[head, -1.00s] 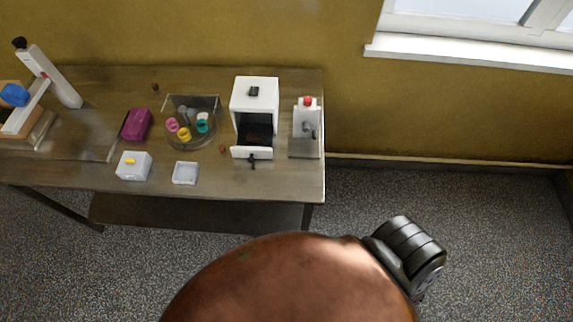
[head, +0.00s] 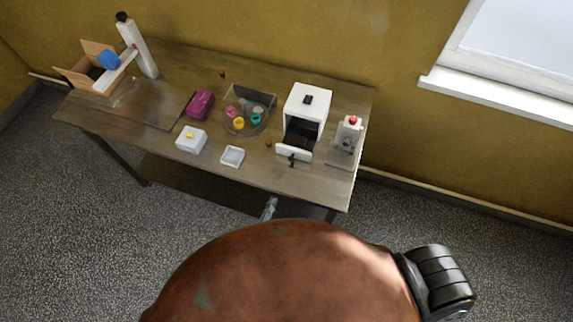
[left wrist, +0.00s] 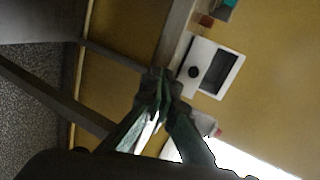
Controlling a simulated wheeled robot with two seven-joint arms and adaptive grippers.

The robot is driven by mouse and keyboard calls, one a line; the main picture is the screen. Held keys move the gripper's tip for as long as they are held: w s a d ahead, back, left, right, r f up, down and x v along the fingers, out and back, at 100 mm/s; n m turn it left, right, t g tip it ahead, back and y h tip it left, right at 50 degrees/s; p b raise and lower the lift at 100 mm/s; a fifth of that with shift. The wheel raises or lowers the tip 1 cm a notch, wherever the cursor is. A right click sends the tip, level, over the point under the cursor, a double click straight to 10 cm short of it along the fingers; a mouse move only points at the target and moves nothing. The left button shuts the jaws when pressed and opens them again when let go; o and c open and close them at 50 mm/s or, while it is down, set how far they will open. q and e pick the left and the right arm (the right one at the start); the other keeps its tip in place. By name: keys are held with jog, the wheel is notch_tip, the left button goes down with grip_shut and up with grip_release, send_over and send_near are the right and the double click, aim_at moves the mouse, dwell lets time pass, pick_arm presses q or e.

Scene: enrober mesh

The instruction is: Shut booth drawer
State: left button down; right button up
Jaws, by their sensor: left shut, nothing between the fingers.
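The white booth (head: 308,101) stands near the right end of the table. Its drawer (head: 293,152) is pulled out toward the front edge, with a white front, a dark handle and a dark inside. The booth also shows tilted in the left wrist view (left wrist: 228,54), with the drawer's dark knob (left wrist: 193,72). My left gripper (head: 270,205) is low in front of the table's front edge, mostly hidden by my body, apart from the drawer. In the left wrist view its fingers (left wrist: 159,82) are together and empty. My right gripper is not in view.
A grey-white machine with a red top (head: 347,132) stands right of the booth. A clear tray of colourful cups (head: 262,97), a small white dish (head: 232,156) and a white box (head: 190,141) lie to its left. The table's front edge (head: 250,183) lies between my gripper and the drawer.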

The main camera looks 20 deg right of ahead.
aim_at(288, 172)
pick_arm(q)
notch_tip(288, 172, up, 6)
jog(key=d+f+m, duration=0.1)
jog(key=d, duration=0.1)
jog(key=shift+t+h, duration=0.3)
jog(key=x, duration=0.4)
jog(key=r+x, duration=0.1)
jog(key=x, duration=0.7)
jog(key=shift+w+d+r+p, duration=0.1)
jog(key=shift+w+d+p, duration=0.1)
jog(key=shift+p, duration=0.1)
jog(key=shift+w+d, duration=0.2)
jog(key=shift+w, duration=0.15)
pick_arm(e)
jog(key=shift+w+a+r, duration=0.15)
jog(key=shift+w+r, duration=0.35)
